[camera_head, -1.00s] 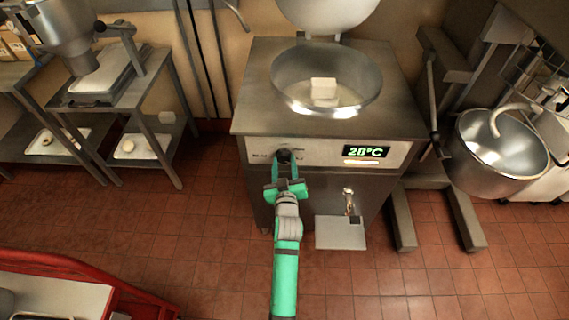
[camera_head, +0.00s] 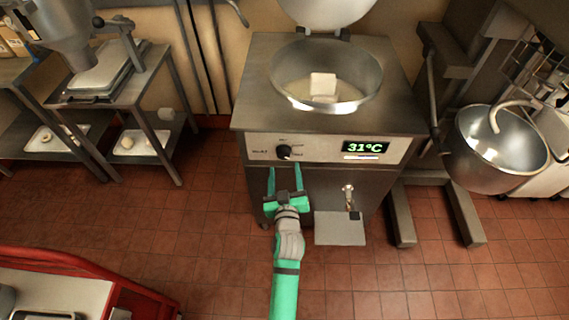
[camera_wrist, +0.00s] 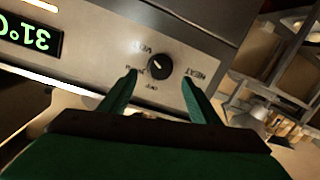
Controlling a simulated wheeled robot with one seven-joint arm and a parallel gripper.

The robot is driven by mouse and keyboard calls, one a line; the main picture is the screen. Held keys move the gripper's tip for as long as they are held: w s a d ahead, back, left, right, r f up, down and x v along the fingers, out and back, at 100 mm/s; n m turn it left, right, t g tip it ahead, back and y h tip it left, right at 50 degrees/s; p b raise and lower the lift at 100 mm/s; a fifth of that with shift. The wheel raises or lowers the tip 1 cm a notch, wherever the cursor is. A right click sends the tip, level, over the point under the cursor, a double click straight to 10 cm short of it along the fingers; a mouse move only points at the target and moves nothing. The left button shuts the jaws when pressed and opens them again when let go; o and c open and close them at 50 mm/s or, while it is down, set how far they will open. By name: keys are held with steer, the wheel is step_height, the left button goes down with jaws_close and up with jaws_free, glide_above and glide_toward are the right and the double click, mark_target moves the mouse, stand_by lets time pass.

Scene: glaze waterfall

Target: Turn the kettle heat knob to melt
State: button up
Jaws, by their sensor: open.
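The black round heat knob (camera_head: 284,152) sits on the kettle's pale front panel, left of the display. It also shows in the wrist view (camera_wrist: 159,66), with a white pointer mark towards the upper left there. Small labels surround it; HEAT is legible, the others are too small to read surely. My gripper (camera_head: 285,171) is open and empty, just below and in front of the knob, its green fingers apart from it. The kettle (camera_head: 335,128) is a steel cabinet with a round bowl holding a white block (camera_head: 323,85). Its display (camera_head: 365,147) reads 31°C in green.
A tap (camera_head: 349,195) and a small shelf (camera_head: 340,228) stick out of the kettle's front, right of my gripper. A mixer bowl (camera_head: 500,150) stands at the right, steel tables (camera_head: 150,75) at the left. A red-edged cart (camera_head: 85,265) is at the lower left. Tiled floor is clear between.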

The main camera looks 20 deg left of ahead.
steer(key=v, duration=0.4)
steer(key=shift+s+d, duration=0.15)
steer(key=shift+s, duration=0.15)
